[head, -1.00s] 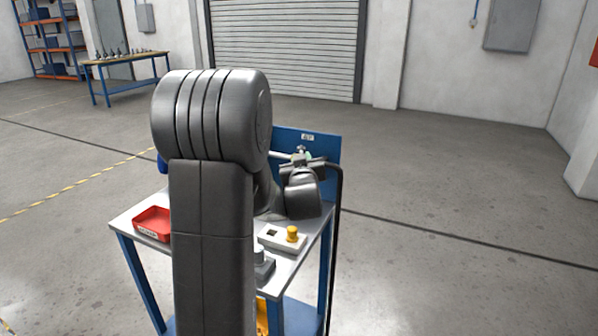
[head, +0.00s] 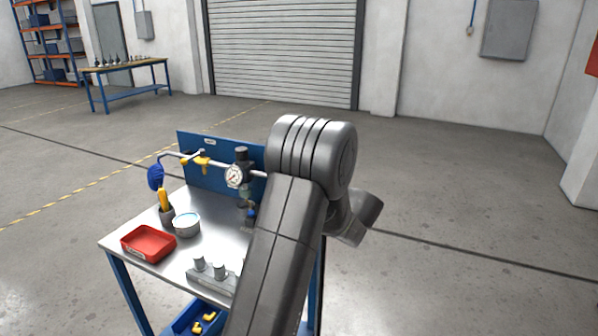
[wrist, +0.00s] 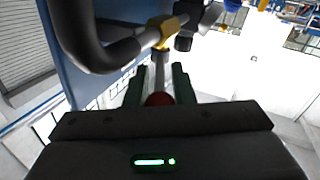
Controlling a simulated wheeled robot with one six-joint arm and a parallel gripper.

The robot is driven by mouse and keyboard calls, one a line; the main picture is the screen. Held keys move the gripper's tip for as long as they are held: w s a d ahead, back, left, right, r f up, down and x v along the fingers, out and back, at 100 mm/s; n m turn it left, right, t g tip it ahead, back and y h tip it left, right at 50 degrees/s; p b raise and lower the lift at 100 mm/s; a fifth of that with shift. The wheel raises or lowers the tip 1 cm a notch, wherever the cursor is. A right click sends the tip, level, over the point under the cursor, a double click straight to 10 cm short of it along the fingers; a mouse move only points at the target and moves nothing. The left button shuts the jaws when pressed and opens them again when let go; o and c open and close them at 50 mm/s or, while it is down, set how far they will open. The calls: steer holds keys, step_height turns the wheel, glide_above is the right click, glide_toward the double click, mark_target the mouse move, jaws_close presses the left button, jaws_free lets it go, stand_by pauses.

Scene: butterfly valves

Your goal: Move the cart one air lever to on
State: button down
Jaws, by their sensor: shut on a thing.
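In the wrist view, my gripper (wrist: 158,72) is shut on a grey metal lever (wrist: 160,66). Its dark green fingers lie on either side of the lever, and a dark red end (wrist: 158,99) shows between them. The lever joins a brass valve body (wrist: 166,32) on a pale pipe (wrist: 149,39) and points across the pipe, toward the gripper palm. In the head view, my arm hides the gripper, this lever and the right part of the blue panel (head: 190,150). I cannot read any on or off mark.
A thick black hose (wrist: 82,30) curves close by at upper left in the wrist view. In the head view, the cart top (head: 165,262) holds a red tray (head: 148,243), a white tub (head: 187,224) and a grey block (head: 205,279). A gauge (head: 234,176) and yellow-handled valve (head: 203,162) are on the panel piping.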

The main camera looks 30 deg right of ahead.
steer(key=n+y, duration=0.1)
steer(key=d+n+g+y+p, duration=0.1)
steer(key=y, duration=0.1)
steer(key=d+n+g+y+p, duration=0.1)
steer(key=shift+w+r+y, duration=0.1)
steer(key=shift+w+y, duration=0.2)
steer(key=shift+w, duration=0.1)
steer(key=shift+w+d+n+g+y, duration=0.15)
steer(key=shift+n+g+y, duration=0.35)
steer(key=shift+n+y, duration=0.1)
steer(key=c, duration=1.5)
jaws_free()
steer(key=shift+w, duration=0.15)
steer(key=b+v, duration=0.1)
steer(key=v, duration=1.2)
steer(key=shift+s+d+b, duration=0.25)
steer(key=shift+s+b, duration=0.05)
steer(key=shift+b, duration=0.05)
